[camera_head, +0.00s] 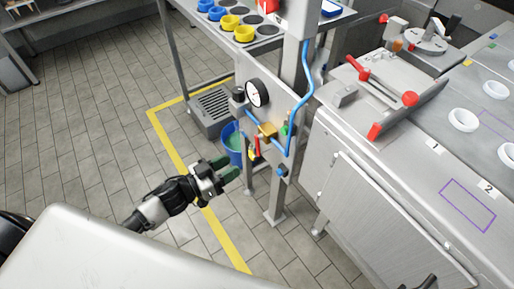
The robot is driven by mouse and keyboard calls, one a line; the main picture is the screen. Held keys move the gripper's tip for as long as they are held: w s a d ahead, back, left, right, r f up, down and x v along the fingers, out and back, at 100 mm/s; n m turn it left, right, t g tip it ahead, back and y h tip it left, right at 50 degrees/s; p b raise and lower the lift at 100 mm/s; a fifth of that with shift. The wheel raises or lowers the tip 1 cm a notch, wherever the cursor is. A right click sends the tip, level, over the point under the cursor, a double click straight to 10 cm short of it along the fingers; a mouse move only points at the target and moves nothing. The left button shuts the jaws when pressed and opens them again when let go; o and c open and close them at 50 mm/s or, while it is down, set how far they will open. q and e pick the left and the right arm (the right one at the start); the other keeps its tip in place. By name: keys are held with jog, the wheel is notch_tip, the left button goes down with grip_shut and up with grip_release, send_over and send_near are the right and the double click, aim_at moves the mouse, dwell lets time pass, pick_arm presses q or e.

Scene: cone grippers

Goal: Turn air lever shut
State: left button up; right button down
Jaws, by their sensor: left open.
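A small brass-coloured valve (267,130) sits on the grey panel of the stand, with blue air tubing (303,105) running by it. A small red lever (257,146) hangs down beside the valve, with a bit of yellow at its lower end. My left gripper (229,168) reaches in from the lower left. Its dark green fingers are open and empty, pointing right toward the stand, apart from the red lever in the picture. The depth gap between them is hard to judge. My right gripper does not show.
A round pressure gauge (257,93) is above the valve. A steel bench (405,170) with red handles fills the right. Yellow floor tape (178,149) crosses open tiles at left. A dark shape at the bottom right is unclear.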

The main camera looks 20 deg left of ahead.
aim_at(257, 151)
pick_arm(q)
jog(key=x, duration=1)
